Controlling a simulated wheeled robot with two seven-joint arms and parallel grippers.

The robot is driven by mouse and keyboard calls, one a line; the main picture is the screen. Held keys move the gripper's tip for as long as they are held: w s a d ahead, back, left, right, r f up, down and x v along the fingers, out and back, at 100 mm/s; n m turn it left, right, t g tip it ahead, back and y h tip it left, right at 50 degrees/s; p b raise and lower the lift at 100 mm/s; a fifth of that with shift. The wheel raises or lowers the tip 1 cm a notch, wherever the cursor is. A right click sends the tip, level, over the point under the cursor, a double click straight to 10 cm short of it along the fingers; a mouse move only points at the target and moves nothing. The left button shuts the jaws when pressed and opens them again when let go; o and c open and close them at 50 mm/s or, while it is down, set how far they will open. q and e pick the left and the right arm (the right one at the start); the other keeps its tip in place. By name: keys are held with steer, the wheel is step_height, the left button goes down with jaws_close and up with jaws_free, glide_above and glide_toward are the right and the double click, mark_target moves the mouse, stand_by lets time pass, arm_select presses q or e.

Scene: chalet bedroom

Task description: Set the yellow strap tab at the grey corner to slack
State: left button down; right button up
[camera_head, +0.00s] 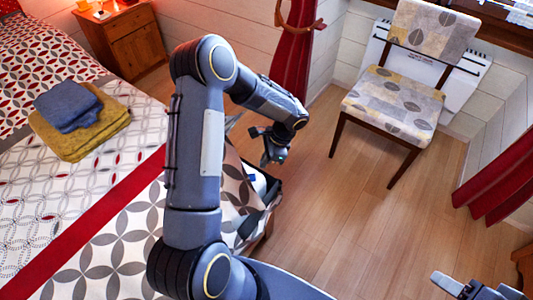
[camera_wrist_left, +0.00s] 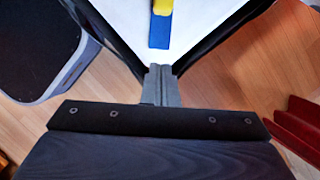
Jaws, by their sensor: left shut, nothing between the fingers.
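The yellow strap tab (camera_wrist_left: 162,7) shows at the top edge of the left wrist view, at the end of a blue strap (camera_wrist_left: 160,32) on a white surface (camera_wrist_left: 195,30) with black edges. The picture cuts the tab off. My left gripper (camera_wrist_left: 161,72) is shut and empty, with its fingertips below the blue strap in that view, near where the black edges converge. I cannot tell whether it touches anything. In the head view my left gripper (camera_head: 272,158) is over the bed's corner, by the blue patch (camera_head: 252,178). No grey corner can be made out for certain. My right gripper (camera_head: 462,287) shows partly at the bottom right.
The patterned bed (camera_head: 100,230) fills the left, with folded towels (camera_head: 80,118) on it. A chair (camera_head: 395,105) stands at the back right, and a wooden nightstand (camera_head: 128,42) at the back left. The wooden floor (camera_head: 345,225) between bed and chair is clear.

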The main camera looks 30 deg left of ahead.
mark_target(239, 173)
arm_select(q)
steer(key=x, duration=0.4)
steer(key=s+a, duration=0.2)
steer(key=shift+s+a+f, duration=0.1)
steer(key=shift+a+f, duration=0.1)
steer(key=shift+a, duration=0.05)
steer(key=shift+s+a, duration=0.25)
steer(key=shift+a, duration=0.1)
steer(key=shift+s+a, duration=1)
steer(key=shift+a, duration=0.2)
